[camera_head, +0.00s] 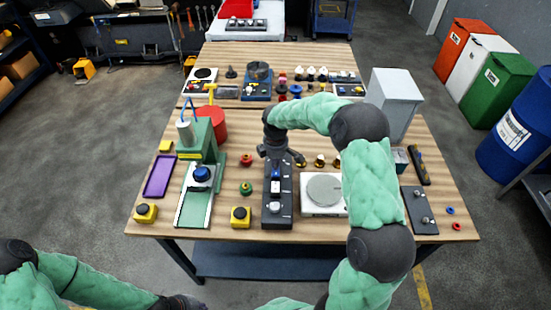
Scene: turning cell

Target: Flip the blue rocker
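My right gripper (278,163) points down over the far end of the panel, just beyond the rocker. I cannot tell whether it touches the panel, and its fingertips are too small and dark to read. My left gripper (188,303) is low at the bottom edge, in front of the table, partly cut off.
Left of the panel are a yellow-based button box (240,217), a green-and-red knob (246,188) and a green press (205,150). Right of it is a white unit with a grey disc (324,189). A grey cabinet (394,100) stands farther back right.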

